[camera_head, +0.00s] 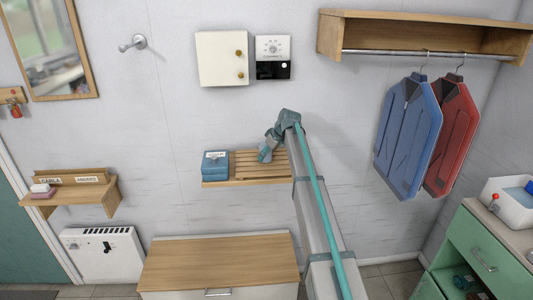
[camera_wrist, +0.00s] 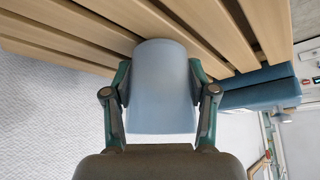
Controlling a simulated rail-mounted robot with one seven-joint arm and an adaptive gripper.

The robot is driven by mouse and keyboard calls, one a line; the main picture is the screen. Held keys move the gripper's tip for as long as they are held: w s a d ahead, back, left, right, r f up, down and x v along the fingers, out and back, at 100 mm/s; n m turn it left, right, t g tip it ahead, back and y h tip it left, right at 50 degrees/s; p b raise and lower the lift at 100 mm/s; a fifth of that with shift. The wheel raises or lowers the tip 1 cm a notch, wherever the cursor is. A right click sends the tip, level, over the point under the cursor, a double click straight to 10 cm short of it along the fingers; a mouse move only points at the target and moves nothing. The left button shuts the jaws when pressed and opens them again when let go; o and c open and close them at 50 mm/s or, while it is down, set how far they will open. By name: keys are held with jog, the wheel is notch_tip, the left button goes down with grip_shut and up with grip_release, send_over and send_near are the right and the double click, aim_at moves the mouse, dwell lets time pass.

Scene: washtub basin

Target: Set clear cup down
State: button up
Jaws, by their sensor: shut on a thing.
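The clear cup (camera_wrist: 160,85) looks pale grey-blue in the wrist view, in the middle between my two fingers. My gripper (camera_wrist: 160,95) is shut on its sides. In the head view, my gripper (camera_head: 268,148) is at the slatted wooden shelf (camera_head: 262,165) on the wall, right of a blue box (camera_head: 215,167). The shelf's slats (camera_wrist: 235,25) fill the top of the wrist view, behind the cup's far end. I cannot tell whether the cup touches them. In the head view the cup is small and mostly hidden by my gripper.
The blue box also shows at the right of the wrist view (camera_wrist: 260,88). In the head view, the shelf's right part is bare apart from my arm in front. A wooden-topped cabinet (camera_head: 220,262) stands below. A white wall box (camera_head: 222,58) and a dial unit (camera_head: 272,50) hang above.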

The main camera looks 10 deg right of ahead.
jog(key=shift+f, duration=0.15)
jog(key=o, duration=1.3)
jog(key=shift+r, duration=0.25)
jog(key=b+v, duration=0.3)
jog(key=v, duration=0.8)
jog(key=shift+s+d+r, duration=0.1)
jog(key=shift+s+r, duration=0.15)
jog(key=shift+r, duration=0.05)
